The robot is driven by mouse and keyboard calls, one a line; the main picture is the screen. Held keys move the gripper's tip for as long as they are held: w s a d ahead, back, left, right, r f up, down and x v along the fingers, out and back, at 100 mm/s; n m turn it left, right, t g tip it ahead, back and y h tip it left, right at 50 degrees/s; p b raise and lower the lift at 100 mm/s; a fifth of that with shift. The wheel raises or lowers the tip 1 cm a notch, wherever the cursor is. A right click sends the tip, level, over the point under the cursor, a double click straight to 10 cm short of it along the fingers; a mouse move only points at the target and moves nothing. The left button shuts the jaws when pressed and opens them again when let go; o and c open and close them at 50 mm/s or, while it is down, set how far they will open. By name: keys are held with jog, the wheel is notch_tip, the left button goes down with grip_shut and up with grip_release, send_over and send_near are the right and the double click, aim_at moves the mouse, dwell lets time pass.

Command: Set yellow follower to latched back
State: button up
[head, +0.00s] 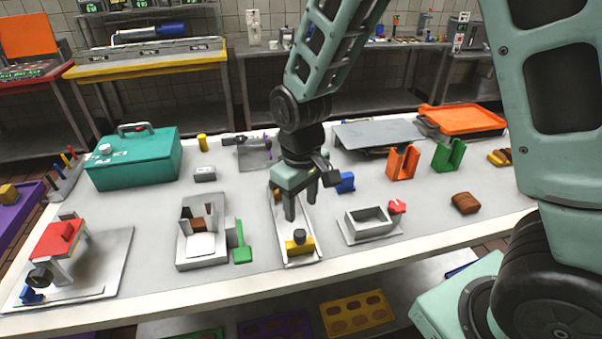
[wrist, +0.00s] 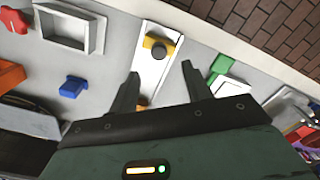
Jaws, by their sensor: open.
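The yellow follower (head: 300,247) is a yellow block with a dark round knob (head: 299,234) on top. It sits on a long white track (head: 291,220), at the end nearest the front edge of the table. In the wrist view the follower (wrist: 168,46) and its dark knob (wrist: 158,50) lie beyond my fingertips. My gripper (head: 301,205) is open and empty above the track, behind the follower and apart from it. In the wrist view my gripper (wrist: 160,70) has its two fingers spread on either side of the track. The far part of the track is partly hidden by my gripper.
A white fixture (head: 203,255) with a green lever (head: 242,245) stands left of the track. A grey open box (head: 367,221) with a red knob (head: 397,206) stands to its right. A blue block (head: 345,182) lies behind. The table's front edge (head: 330,262) is close.

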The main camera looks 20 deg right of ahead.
notch_tip(320, 180, up, 8)
jog(key=shift+b, duration=0.3)
jog(key=shift+f, duration=0.1)
